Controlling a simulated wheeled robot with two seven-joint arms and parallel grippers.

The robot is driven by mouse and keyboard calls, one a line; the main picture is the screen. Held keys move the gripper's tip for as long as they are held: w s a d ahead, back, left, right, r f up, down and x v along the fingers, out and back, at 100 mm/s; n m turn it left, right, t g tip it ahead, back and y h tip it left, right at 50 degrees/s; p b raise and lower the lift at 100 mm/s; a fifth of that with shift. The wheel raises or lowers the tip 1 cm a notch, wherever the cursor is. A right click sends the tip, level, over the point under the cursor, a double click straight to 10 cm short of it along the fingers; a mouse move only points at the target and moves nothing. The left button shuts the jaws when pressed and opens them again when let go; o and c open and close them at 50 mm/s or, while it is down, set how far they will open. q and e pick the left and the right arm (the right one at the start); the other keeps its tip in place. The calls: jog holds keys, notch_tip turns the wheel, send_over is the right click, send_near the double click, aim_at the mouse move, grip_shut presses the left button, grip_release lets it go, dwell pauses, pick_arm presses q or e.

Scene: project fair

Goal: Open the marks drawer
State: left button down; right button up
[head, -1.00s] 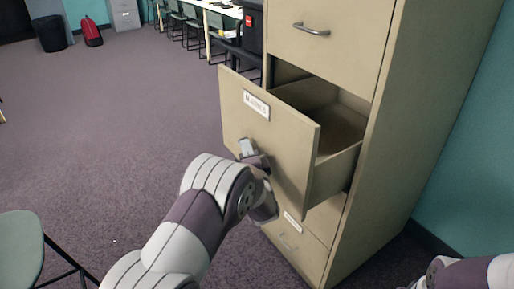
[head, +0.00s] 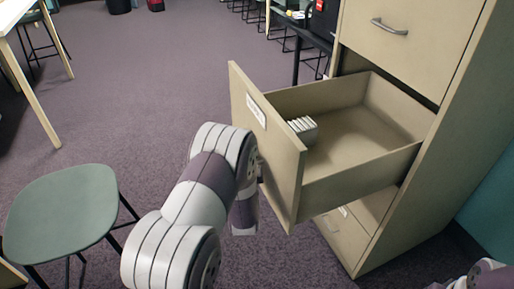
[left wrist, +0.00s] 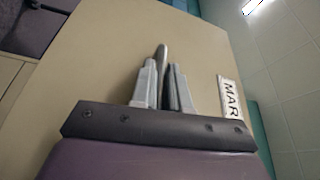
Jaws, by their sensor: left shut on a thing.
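The marks drawer (head: 267,150) is pulled well out of the beige filing cabinet (head: 455,150) in the head view. Its inside shows, with a small stack of pale cards or papers (head: 303,129) near the front. Its label (head: 256,110) is on the front panel and reads "MAR" in the left wrist view (left wrist: 230,98). My left gripper (left wrist: 162,85) is shut on the drawer handle (left wrist: 162,58) in the left wrist view. In the head view my left arm hides that gripper. Part of my right arm shows at the bottom right; its gripper is out of view.
A closed drawer with a handle (head: 390,27) is above, and another drawer (head: 345,237) is below. A green chair (head: 63,212) stands at the left, near a table (head: 28,20).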

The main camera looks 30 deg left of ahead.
pick_arm(q)
jog(key=shift+s+a, duration=0.2)
jog(key=shift+s, duration=0.1)
jog(key=c, duration=1.2)
grip_release()
jog(key=p+v, duration=0.1)
jog(key=v, duration=1.1)
jog(key=shift+s, duration=0.25)
jog(key=shift+d+f, duration=0.1)
jog(key=shift+d, duration=0.05)
